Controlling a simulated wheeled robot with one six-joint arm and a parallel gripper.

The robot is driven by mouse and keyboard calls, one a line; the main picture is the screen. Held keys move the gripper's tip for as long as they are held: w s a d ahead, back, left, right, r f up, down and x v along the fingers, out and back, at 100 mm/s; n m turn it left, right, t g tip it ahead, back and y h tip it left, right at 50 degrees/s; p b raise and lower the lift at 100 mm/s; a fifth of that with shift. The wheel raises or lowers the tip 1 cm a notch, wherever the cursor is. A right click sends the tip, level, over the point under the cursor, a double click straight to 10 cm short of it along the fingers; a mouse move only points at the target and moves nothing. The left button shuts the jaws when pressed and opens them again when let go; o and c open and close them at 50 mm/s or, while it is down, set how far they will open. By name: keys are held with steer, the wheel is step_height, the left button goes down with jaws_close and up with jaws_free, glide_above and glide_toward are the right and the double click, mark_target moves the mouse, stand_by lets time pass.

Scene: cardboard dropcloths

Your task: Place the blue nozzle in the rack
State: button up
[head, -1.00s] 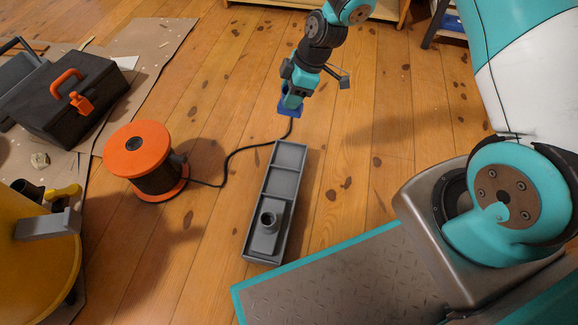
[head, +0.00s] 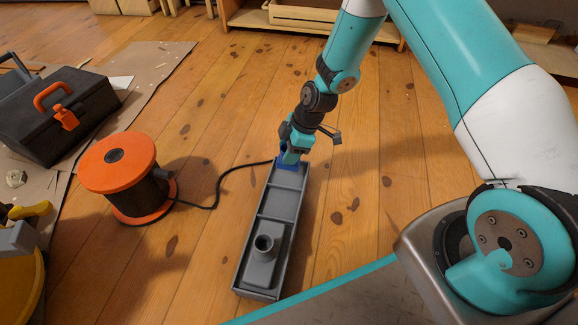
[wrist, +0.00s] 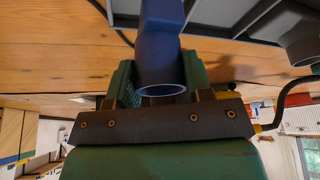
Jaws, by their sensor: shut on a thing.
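The blue nozzle (head: 289,163) is at the far end of the grey rack in the head view. My gripper (head: 291,153) is shut on it. In the wrist view the blue nozzle (wrist: 160,50) stands between the green fingers of my gripper (wrist: 158,85), its round opening towards the camera. The grey rack (head: 243,240) is a long tray on the floor with several compartments. A grey nozzle (head: 263,255) lies in its near compartment. The blue nozzle is over or at the far compartment; I cannot tell whether it touches the rack's bottom.
An orange cable reel (head: 118,162) stands left of the rack, its black cable (head: 220,185) running to near the rack's far end. A black toolbox (head: 65,110) lies on cardboard at the left. A yellow machine (head: 20,270) is at lower left. Wooden floor right of the rack is clear.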

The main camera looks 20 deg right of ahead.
step_height(320, 180, down, 4)
steer(key=b, duration=0.3)
steer(key=shift+f, duration=0.25)
steer(key=shift+r, duration=0.15)
steer(key=o, duration=0.9)
steer(key=shift+o, duration=0.2)
